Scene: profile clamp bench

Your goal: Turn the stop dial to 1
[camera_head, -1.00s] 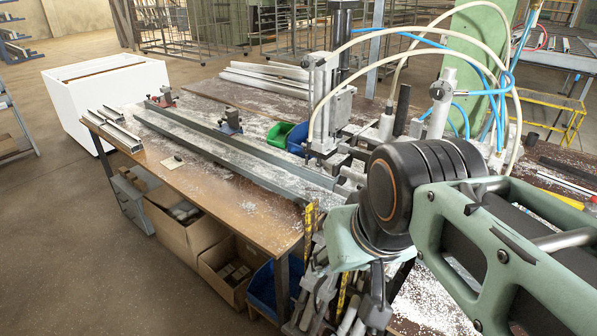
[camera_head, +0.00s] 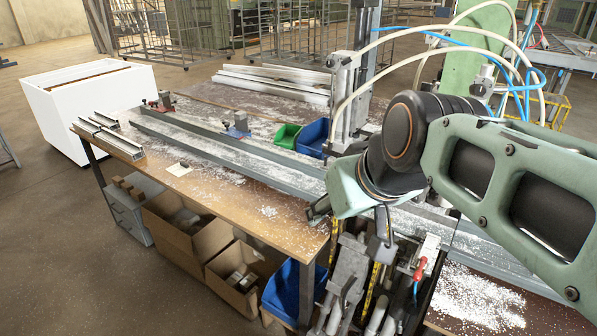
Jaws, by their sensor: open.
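My gripper (camera_head: 350,220) hangs from the pale green wrist above the front edge of the bench, to the right of its middle. One dark finger shows on the left and another part points down on the right, with a gap between them. It is open and I see nothing held in it. No stop dial can be made out for certain. A small white plate (camera_head: 179,169) with a dark mark lies on the front left of the bench, well away from my gripper. I cannot tell whether it is the dial. My arm hides part of the clamp machinery.
Green (camera_head: 285,135) and blue (camera_head: 312,137) bins stand behind. Hand tools hang below the front edge near my gripper. Cardboard boxes (camera_head: 172,218) sit under the bench.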

